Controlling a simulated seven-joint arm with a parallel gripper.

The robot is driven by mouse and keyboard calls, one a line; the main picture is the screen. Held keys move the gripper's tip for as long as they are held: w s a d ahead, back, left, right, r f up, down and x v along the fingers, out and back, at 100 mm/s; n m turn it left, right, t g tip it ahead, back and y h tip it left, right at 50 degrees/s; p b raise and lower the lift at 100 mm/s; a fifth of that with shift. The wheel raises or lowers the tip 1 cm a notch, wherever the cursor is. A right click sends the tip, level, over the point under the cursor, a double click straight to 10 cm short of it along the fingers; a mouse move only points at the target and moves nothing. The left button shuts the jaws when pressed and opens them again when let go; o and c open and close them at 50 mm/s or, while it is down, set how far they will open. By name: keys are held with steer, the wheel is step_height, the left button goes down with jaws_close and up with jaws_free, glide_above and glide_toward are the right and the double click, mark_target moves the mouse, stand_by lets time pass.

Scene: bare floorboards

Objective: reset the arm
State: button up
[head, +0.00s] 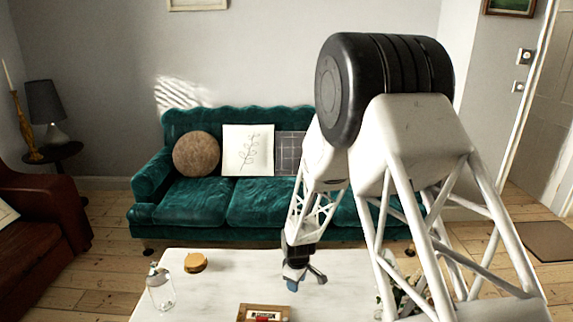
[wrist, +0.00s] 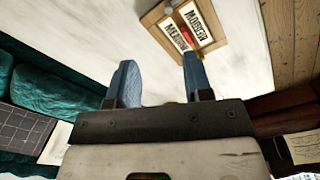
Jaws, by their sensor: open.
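My gripper (head: 303,283) hangs over the white table in the head view, with its fingers pointing down. In the wrist view my gripper (wrist: 158,80) shows two blue-padded fingers spread wide apart with nothing between them. My arm rises on the right of the head view and bends down to the gripper.
A white marble table (head: 215,290) carries a wooden framed box (head: 263,313) with a red item on it, also in the wrist view (wrist: 185,35). A glass bottle (head: 160,290) and a round yellow-brown object (head: 196,263) stand left. A green sofa (head: 200,203) is behind.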

steer(key=s+d+r+m, duration=0.25)
steer(key=s+r, duration=0.25)
steer(key=r, duration=0.4)
steer(key=s+d+r+m+t, duration=0.15)
steer(key=s+d+r, duration=0.3)
steer(key=r, duration=0.45)
steer(key=s+d+r+m, duration=0.2)
steer(key=s+r, duration=0.4)
steer(key=r, duration=0.3)
steer(key=s+d+r+m, duration=0.2)
steer(key=s+r, duration=0.1)
steer(key=s, duration=0.5)
steer(key=s+d+r+m, duration=0.2)
steer(key=s+r, duration=0.2)
steer(key=s, duration=0.4)
steer(key=s+d+r+m, duration=0.2)
steer(key=s+r, duration=0.1)
steer(key=s, duration=0.5)
steer(key=shift+s+r+t, duration=0.25)
steer(key=shift+t, duration=0.1)
